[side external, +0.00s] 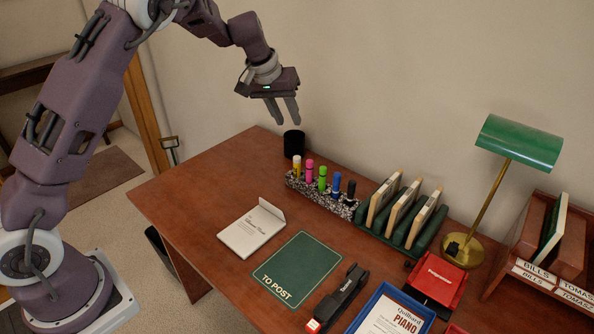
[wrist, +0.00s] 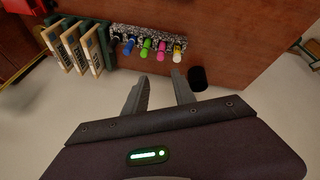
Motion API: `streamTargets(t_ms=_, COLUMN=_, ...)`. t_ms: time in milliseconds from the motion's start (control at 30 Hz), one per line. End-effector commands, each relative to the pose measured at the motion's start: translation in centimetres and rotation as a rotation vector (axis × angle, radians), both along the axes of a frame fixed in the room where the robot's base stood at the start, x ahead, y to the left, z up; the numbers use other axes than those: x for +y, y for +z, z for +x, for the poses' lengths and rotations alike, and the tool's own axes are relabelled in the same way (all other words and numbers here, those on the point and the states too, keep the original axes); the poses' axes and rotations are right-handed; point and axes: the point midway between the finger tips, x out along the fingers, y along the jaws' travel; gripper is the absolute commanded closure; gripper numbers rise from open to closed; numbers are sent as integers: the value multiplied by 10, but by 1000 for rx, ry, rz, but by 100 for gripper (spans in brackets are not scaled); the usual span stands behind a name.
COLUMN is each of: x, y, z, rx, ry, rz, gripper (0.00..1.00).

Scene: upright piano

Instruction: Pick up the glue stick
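A speckled holder (side external: 339,205) on the desk carries a row of upright sticks. They are a yellow-and-white stick (side external: 297,166), a pink one (side external: 310,171), a green one (side external: 322,179), a blue one (side external: 336,184) and a black one (side external: 351,190). No label reads "glue"; I cannot tell for sure which is the glue stick. The row also shows at the top of the wrist view, with the yellow-and-white stick (wrist: 179,47) at its right end. My gripper (side external: 285,121) is open and empty, above the desk's back edge near the holder; its fingers (wrist: 161,79) also show in the wrist view.
A black cup (side external: 294,144) stands just behind the holder, below my fingers. The desk's left part is clear.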

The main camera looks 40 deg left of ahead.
Motion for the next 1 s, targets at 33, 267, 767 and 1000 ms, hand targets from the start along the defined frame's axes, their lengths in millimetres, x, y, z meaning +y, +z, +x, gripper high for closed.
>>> streamTargets(t_ms=33, x=11, y=-36, z=20, rx=17, ry=-1, rz=46, gripper=68)
streamTargets(t_ms=267, x=34, y=-127, z=66, rx=26, ry=-47, rz=180, gripper=68)
streamTargets(t_ms=767, x=46, y=-200, z=91, rx=29, ry=-54, rz=189, gripper=68)
streamTargets(t_ms=1000, x=46, y=-200, z=92, rx=28, ry=-52, rz=188, gripper=72)
